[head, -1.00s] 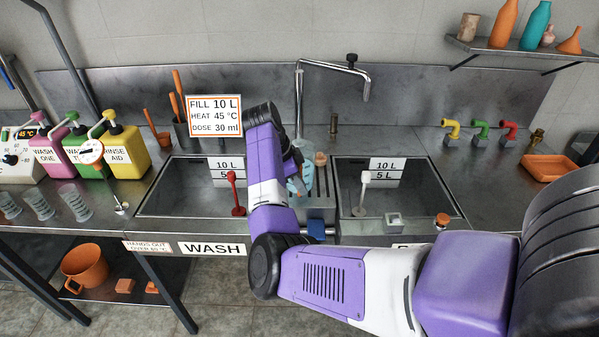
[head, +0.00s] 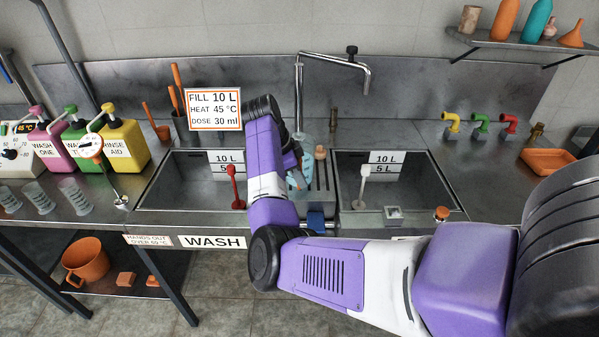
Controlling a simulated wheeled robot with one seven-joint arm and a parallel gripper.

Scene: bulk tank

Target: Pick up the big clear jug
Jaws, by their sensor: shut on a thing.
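A pale-blue clear vessel (head: 294,183), which looks like the big clear jug, shows at the drainer between the two basins. My arm hides most of it, so its full shape and whether it touches the drainer cannot be told. My gripper (head: 297,160) is at the vessel, its dark fingers partly hidden behind my purple arm links. It is shut on the vessel as far as this view shows.
The left basin (head: 180,185) and right basin (head: 400,190) flank the drainer (head: 325,180). A tall tap (head: 335,62) rises behind. An orange-framed sign (head: 214,109) stands close to my arm. Several small clear cups (head: 72,195) and pump bottles (head: 125,145) stand left.

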